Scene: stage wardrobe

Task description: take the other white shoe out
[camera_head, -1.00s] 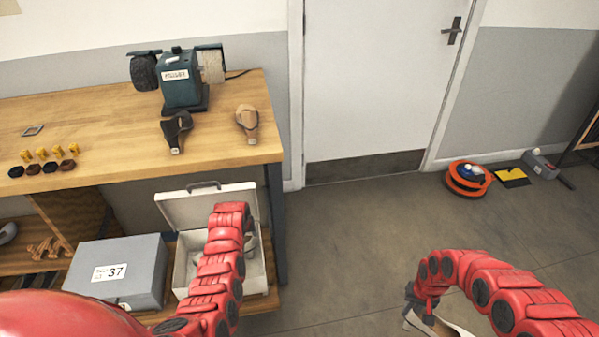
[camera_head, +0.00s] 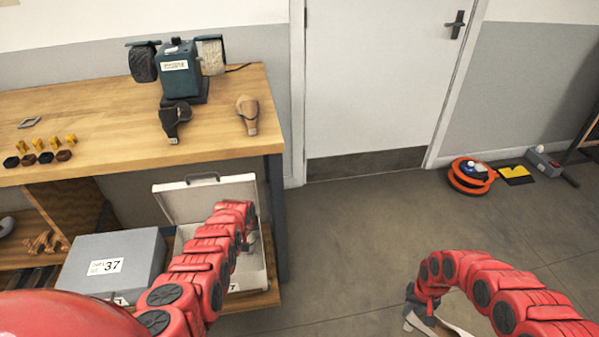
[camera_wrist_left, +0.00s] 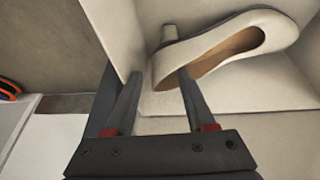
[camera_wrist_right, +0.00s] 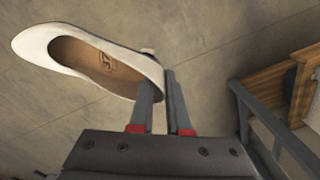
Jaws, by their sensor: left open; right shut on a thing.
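A white heeled shoe (camera_wrist_left: 220,45) lies inside the open white box (camera_head: 208,203) on the low shelf. In the left wrist view its heel and open back face my left gripper (camera_wrist_left: 157,82). That gripper is open, with one finger by the box wall and the other overlapping the shoe's back edge in the picture; I cannot tell if it touches. In the head view my left arm hides most of the box's inside. My right gripper (camera_wrist_right: 158,85) is shut on the back of another white shoe (camera_wrist_right: 90,60), held over the floor; it also shows in the head view (camera_head: 447,326).
A closed grey box marked 37 (camera_head: 112,265) stands left of the white box. The workbench (camera_head: 100,110) above carries a grinder (camera_head: 180,75) and two shoe forms. An orange cable reel (camera_head: 470,177) lies on the floor at right. The middle floor is clear.

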